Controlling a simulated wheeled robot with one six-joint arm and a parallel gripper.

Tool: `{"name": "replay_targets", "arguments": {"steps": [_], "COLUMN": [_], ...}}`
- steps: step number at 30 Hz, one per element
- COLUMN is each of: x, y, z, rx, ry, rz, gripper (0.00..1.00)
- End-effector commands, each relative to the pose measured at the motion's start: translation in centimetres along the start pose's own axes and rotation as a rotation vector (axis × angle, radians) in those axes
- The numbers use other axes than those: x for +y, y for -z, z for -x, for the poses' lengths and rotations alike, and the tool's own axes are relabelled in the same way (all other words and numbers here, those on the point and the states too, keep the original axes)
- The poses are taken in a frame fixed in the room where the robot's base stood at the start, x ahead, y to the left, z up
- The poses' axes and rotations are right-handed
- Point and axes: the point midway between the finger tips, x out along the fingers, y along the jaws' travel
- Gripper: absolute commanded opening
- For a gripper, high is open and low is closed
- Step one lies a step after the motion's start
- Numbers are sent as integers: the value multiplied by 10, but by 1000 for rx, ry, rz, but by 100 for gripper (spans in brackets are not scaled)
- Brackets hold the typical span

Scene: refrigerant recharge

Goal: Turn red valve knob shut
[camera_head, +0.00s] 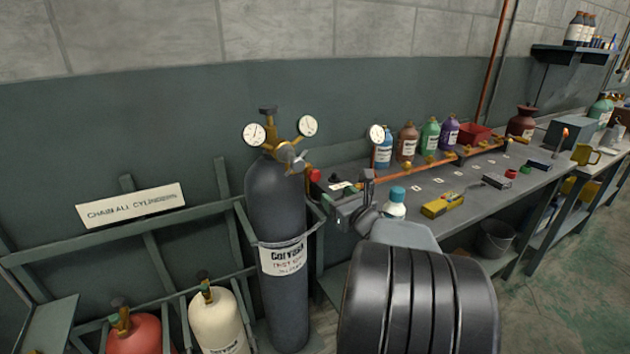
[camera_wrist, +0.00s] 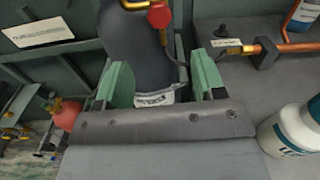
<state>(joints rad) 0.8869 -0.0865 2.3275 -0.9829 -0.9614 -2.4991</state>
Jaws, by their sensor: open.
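The red valve knob (camera_head: 314,175) sits on the right side of the brass regulator (camera_head: 290,157) on top of the tall dark gas cylinder (camera_head: 277,215). In the wrist view the red knob (camera_wrist: 160,15) is at the top edge, beyond my fingertips and roughly between them. My gripper (camera_wrist: 162,72) is open, with two green fingers spread wide and nothing between them. The dark cylinder (camera_wrist: 138,50) fills the background between the fingers.
A workbench (camera_head: 470,205) stands right of the cylinder, carrying several bottles, a copper pipe (camera_head: 415,172) and a yellow meter (camera_head: 442,205). A white bottle (camera_wrist: 293,130) is close on the right in the wrist view. Red (camera_head: 134,335) and cream (camera_head: 217,322) cylinders stand at lower left.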

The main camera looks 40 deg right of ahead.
Motion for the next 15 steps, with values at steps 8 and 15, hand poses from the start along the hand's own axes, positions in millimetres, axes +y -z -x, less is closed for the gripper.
{"name": "replay_targets", "arguments": {"steps": [8, 15], "x": [2, 2], "y": [-1, -1], "z": [-54, -94], "rx": [2, 1], "ry": [-5, -3], "rz": [-2, -3], "gripper": [63, 63]}}
